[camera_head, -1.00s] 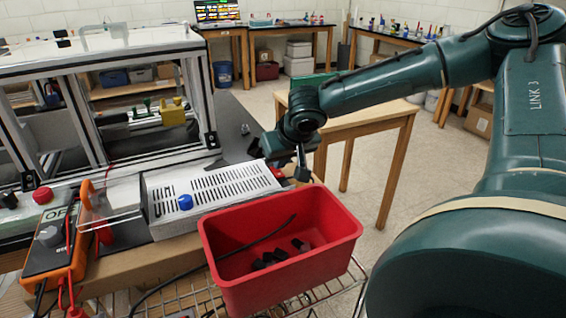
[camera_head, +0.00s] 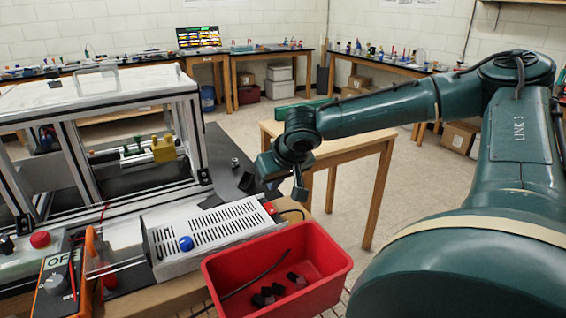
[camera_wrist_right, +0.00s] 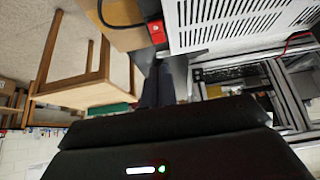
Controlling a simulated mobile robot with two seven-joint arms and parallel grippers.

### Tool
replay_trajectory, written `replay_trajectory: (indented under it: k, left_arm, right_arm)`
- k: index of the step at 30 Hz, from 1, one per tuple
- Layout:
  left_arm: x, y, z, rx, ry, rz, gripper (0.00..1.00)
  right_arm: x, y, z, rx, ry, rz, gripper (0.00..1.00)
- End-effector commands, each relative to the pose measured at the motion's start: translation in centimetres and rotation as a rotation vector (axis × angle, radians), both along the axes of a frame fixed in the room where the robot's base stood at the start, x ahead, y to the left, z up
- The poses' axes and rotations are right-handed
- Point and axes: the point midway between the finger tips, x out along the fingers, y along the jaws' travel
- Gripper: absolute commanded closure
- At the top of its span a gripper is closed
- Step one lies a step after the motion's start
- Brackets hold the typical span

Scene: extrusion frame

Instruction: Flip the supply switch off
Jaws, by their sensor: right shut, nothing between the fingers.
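The supply is a silver box (camera_head: 212,231) with a slotted top and a blue knob, on the bench edge. A small red switch (camera_head: 269,208) sits at its right end; it also shows in the right wrist view (camera_wrist_right: 156,31), at the top. Whether it is on or off I cannot tell. My right gripper (camera_head: 250,184) is shut and empty, a little behind and above the switch. In the right wrist view its dark fingers (camera_wrist_right: 158,84) point toward the switch, with a visible gap in the picture. My left gripper is not in view.
A red bin (camera_head: 325,262) with black parts and a cable stands just in front of the supply. An aluminium frame (camera_head: 200,150) rises behind it. An orange meter (camera_head: 60,282) lies to the left. A wooden table (camera_head: 345,150) stands behind my right arm.

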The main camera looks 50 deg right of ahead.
Motion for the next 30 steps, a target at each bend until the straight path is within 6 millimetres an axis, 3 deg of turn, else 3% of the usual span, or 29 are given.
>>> replay_trajectory:
  k: [18, 30]
  left_arm:
    - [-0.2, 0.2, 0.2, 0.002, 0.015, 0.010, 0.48]
    - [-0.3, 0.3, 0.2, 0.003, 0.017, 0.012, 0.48]
  right_arm:
    - [-4.3, 1.4, 4.7, -0.002, -0.004, 0.001, 1.00]
    - [-5.2, 1.7, 5.3, 0.000, 0.001, -0.001, 1.00]
